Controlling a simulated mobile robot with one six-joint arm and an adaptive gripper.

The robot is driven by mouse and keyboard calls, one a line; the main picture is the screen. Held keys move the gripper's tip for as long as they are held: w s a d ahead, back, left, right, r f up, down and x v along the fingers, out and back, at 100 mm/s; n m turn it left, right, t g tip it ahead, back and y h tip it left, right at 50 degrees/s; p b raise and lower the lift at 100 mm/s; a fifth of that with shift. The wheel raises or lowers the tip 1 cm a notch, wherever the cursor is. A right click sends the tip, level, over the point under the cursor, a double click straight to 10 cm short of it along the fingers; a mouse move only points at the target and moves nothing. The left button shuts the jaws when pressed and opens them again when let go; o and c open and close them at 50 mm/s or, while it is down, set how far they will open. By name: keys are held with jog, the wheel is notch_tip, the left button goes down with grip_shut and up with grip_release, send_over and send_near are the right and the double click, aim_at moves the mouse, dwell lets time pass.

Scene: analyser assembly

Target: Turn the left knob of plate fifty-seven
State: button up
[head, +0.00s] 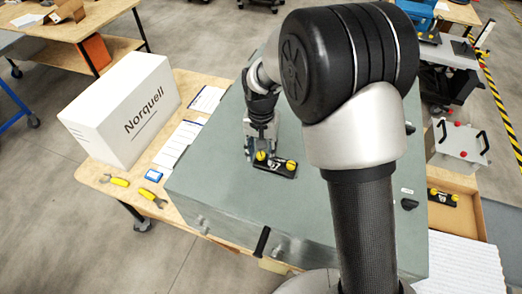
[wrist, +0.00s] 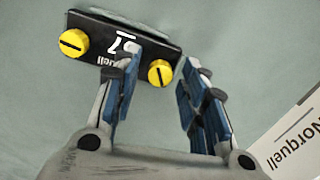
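Plate fifty-seven is a black plate that lies on the grey-green housing top, in the head view (head: 276,168) and the wrist view (wrist: 103,38). It has two round yellow slotted knobs. The left knob in the head view (head: 262,155) appears to be the right one in the wrist view (wrist: 161,73), judging by the box's side. The other knob shows in the head view (head: 290,165) and the wrist view (wrist: 73,43). My gripper (wrist: 161,62) is open, its blue-padded fingers on either side of the knob nearer the box. I cannot tell whether they touch it. One finger hides part of the label.
The housing top (head: 210,165) is clear around the plate. On the wooden bench to the left are a white Norquell box (head: 120,112), papers (head: 180,140) and yellow-handled tools (head: 152,198). A cardboard tray (head: 455,185) with another knobbed plate (head: 442,198) is at right.

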grip_shut()
dwell(0.5)
jog(key=n, duration=0.4)
jog(key=shift+n, duration=0.3)
jog(key=n, duration=0.5)
dwell(0.4)
jog(key=shift+o, duration=0.6)
grip_release()
